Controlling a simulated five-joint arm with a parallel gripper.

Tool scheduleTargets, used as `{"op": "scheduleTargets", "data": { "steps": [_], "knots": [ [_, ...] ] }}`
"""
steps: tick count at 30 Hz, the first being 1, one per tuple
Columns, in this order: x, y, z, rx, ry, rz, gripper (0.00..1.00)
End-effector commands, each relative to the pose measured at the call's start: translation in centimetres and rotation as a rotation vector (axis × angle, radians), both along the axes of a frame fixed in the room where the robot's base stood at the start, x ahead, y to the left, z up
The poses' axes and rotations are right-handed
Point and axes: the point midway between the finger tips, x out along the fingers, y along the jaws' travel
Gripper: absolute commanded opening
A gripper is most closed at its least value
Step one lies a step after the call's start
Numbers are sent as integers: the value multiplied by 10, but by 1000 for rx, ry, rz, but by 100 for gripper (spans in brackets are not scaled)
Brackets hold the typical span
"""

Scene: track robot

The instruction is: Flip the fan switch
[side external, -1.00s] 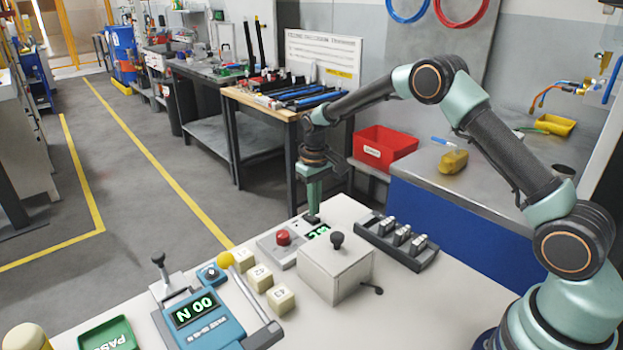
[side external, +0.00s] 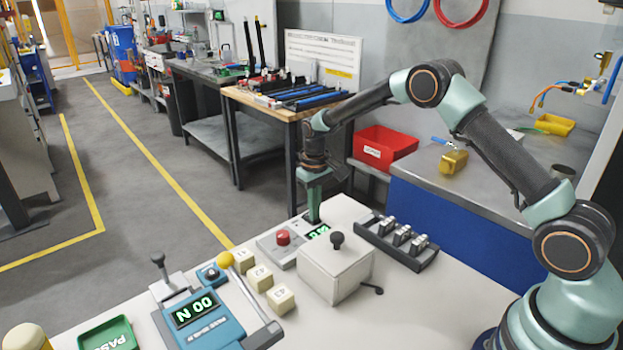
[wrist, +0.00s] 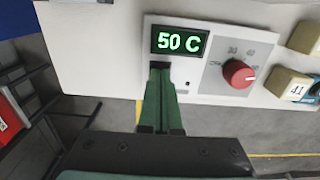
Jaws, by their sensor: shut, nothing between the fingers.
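A light control panel (side external: 269,247) lies flat on the bench with a red knob (side external: 283,238) and a lit green display (side external: 318,231). In the wrist view the display (wrist: 180,41) reads "50 C" and the red knob (wrist: 238,74) sits to its right. My green gripper (side external: 314,219) points down at the panel's far end beside the display, its fingers shut and empty. In the wrist view the fingertips (wrist: 160,67) sit just below the display, over the panel. The fan switch is hidden, apparently behind the fingertips; I cannot tell its position or whether I touch it.
A grey box with a black knob (side external: 337,240) stands close in front of the panel. A dark rack with several metal pieces (side external: 397,240) is to the right. Small cream blocks (side external: 280,299) and a blue meter (side external: 206,321) are nearer. The bench edge is just beyond the gripper.

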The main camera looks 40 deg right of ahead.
Motion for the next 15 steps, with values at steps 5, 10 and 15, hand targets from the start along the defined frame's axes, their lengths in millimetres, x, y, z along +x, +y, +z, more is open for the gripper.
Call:
{"op": "scheduleTargets", "data": {
  "steps": [5,10,15],
  "knots": [
    [0,0,-3,0,-1,0,0],
    [0,0,2,0,-1,0,0],
    [1,0,15,0,-3,0,0]
  ]
}}
